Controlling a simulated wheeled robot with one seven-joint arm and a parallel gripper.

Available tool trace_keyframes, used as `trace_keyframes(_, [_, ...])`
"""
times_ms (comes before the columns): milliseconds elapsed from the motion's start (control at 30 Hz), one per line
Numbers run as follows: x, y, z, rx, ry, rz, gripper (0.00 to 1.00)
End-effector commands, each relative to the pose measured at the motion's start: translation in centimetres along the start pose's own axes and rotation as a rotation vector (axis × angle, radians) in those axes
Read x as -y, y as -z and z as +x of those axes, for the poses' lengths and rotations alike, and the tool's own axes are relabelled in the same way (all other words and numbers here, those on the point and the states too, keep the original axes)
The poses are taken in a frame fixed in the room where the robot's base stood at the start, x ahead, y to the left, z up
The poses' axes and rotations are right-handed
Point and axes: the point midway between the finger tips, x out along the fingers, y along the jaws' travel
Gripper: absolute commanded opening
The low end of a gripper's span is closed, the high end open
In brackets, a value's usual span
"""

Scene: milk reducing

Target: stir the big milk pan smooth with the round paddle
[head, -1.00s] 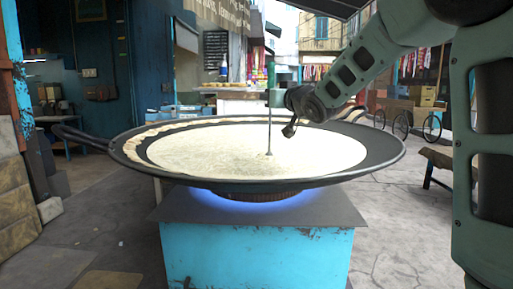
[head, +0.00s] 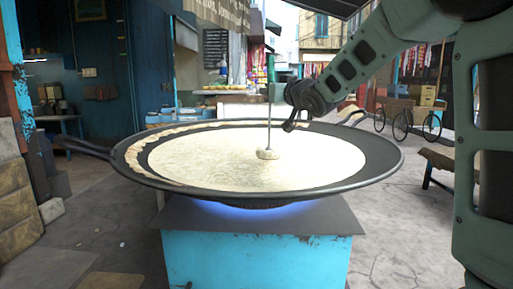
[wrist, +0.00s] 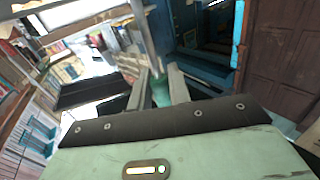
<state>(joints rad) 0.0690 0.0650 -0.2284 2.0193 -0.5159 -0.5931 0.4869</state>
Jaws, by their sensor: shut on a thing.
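The big dark milk pan (head: 375,158) is wide and shallow and holds pale cream-coloured milk (head: 210,160). A thick pale crust (head: 133,158) clings along its left and far inner rim. My gripper (head: 276,94) is above the far half of the pan, shut on the green handle of the paddle. The paddle's thin rod (head: 269,125) hangs upright. Its round head (head: 267,154), coated in milk, shows at the milk's surface; whether its underside is clear is hard to tell. In the wrist view, the green handle (wrist: 160,92) is between the two fingers.
The pan sits over a blue flame (head: 250,209) on a turquoise stove (head: 255,260). Its long handle (head: 82,146) sticks out left. A wooden bench (head: 437,160) and a cart (head: 405,115) stand at right. Paved floor lies around the stove.

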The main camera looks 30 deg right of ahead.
Motion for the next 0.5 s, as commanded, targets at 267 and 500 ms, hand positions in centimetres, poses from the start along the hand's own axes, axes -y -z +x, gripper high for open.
trace_keyframes(267, [0.1,2.6,0.0,-0.002,0.0,0.0,0.0])
trace_keyframes(500, [0.1,4.4,0.0,-0.003,0.001,0.0,0.0])
